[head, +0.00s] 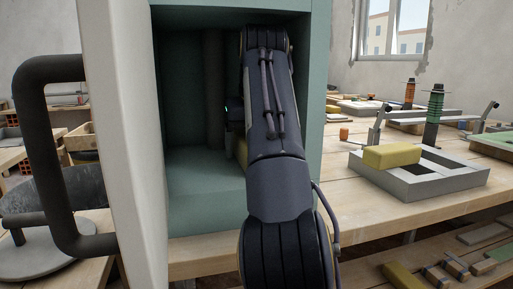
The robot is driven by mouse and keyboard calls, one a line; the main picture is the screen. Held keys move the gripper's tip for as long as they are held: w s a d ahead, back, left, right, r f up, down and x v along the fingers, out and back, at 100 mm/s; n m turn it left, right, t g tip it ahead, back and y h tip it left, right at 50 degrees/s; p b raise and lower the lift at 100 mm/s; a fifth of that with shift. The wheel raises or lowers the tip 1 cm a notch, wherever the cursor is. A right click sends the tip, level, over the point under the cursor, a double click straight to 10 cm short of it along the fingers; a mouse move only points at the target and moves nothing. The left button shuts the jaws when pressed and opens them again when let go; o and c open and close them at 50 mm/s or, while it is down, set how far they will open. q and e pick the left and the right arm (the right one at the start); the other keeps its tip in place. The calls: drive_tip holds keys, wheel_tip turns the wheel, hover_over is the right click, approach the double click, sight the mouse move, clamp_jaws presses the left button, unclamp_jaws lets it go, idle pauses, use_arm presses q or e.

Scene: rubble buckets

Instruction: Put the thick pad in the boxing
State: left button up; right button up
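A yellow pad (241,153) lies inside the open green cabinet, mostly hidden behind my arm. Another yellow pad (392,156) rests on the left part of a grey frame with compartments (432,192), which may be the boxing, on the bench at right. I cannot tell which pad is the thick one. One arm, apparently my right, reaches from the bottom centre into the cabinet. Only a dark part with a small cyan light shows beside it, so I cannot see the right gripper's fingers or whether they hold the pad. My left gripper is out of view.
The cabinet (205,208) stands open, its pale door (120,130) swung out at left with a big dark handle (50,160). Green and orange spools (433,112) stand behind the grey frame. A lower shelf holds another yellow block (402,276) and several small pieces.

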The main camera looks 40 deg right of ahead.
drive_tip(key=shift+p+v, duration=0.5)
drive_tip(key=shift+v, duration=0.3)
drive_tip(key=shift+s+a+f+b, duration=0.15)
drive_tip(key=shift+s+a+b, duration=0.15)
drive_tip(key=shift+s+b, duration=0.2)
drive_tip(key=shift+s+a+f+b, duration=0.2)
drive_tip(key=shift+s+a+b, duration=0.05)
drive_tip(key=shift+s+b, duration=0.2)
drive_tip(key=s+a, duration=0.1)
drive_tip(key=s, duration=0.1)
drive_tip(key=s+a, duration=0.1)
drive_tip(key=s, duration=0.1)
drive_tip(key=s+a, duration=0.1)
drive_tip(key=s, duration=0.1)
drive_tip(key=shift+s+a+r+b, duration=0.2)
drive_tip(key=shift+s+a+b, duration=0.15)
drive_tip(key=shift+s+b, duration=0.05)
drive_tip(key=shift+s+a, duration=0.45)
drive_tip(key=shift+s, duration=0.45)
